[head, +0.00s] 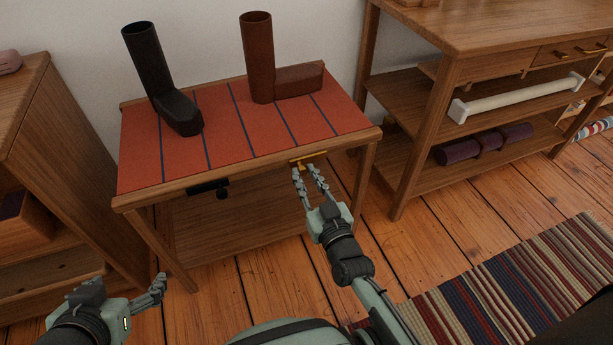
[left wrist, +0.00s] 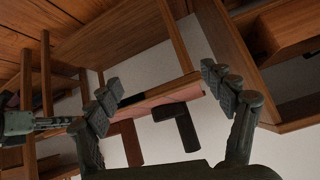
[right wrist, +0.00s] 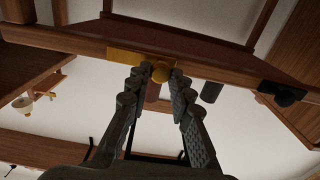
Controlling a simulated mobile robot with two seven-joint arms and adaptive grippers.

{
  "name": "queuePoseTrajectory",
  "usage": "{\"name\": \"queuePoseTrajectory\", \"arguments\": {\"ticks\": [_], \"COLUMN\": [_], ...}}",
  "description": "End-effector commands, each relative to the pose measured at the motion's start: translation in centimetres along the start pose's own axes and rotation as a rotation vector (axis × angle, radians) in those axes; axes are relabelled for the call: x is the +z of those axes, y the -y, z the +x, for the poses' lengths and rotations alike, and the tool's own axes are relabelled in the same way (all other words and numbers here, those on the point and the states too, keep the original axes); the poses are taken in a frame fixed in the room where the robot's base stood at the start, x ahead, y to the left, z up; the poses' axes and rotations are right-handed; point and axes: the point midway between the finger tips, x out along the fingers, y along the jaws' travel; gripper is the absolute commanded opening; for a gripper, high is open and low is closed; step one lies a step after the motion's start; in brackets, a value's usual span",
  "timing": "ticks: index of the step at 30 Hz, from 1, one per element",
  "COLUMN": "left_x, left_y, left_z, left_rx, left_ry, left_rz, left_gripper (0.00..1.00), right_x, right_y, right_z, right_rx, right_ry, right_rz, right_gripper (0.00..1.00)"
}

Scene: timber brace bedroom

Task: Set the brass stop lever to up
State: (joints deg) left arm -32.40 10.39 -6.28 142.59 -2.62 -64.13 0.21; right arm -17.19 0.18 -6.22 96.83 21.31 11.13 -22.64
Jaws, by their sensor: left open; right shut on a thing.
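The brass stop lever (head: 309,160) is mounted on the front edge of the small table with the red striped top (head: 222,126). In the right wrist view its brass plate and round knob (right wrist: 160,70) show at the table edge. My right gripper (head: 306,170) is at the lever, its fingertips shut on the knob. Whether the lever is up or down I cannot tell. My left gripper (head: 158,290) is open and empty at the lower left, away from the table; its two spread fingers show in the left wrist view (left wrist: 160,85).
A black latch with a knob (head: 208,188) sits on the same table edge, further left. A wooden shelf unit (head: 470,40) is at right, a cabinet (head: 75,160) at left, a striped rug (head: 510,280) on the floor.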

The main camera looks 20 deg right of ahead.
Motion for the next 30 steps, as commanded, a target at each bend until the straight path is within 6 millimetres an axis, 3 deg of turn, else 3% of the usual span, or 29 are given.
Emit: {"name": "queuePoseTrajectory", "arguments": {"ticks": [10,17,24,30], "left_x": [0.5,4.6,10.4,11.6], "left_y": [0.3,2.6,5.3,5.0], "left_z": [-0.2,-1.4,-4.6,-1.8], "left_rx": [-0.005,-0.055,-0.116,-0.097], "left_ry": [0.027,0.218,0.506,0.518], "left_rz": [0.000,-0.003,-0.024,-0.025], "left_gripper": [0.82,0.82,0.82,0.82], "right_x": [-0.2,-0.9,-1.7,-2.7], "right_y": [0.0,-0.1,-0.2,-0.5], "right_z": [0.0,0.1,0.1,0.1], "right_rx": [0.000,0.000,0.000,0.000], "right_ry": [-0.001,0.000,0.000,-0.002], "right_rz": [0.013,0.088,0.214,0.344], "right_gripper": [0.00,0.00,0.00,0.00]}}
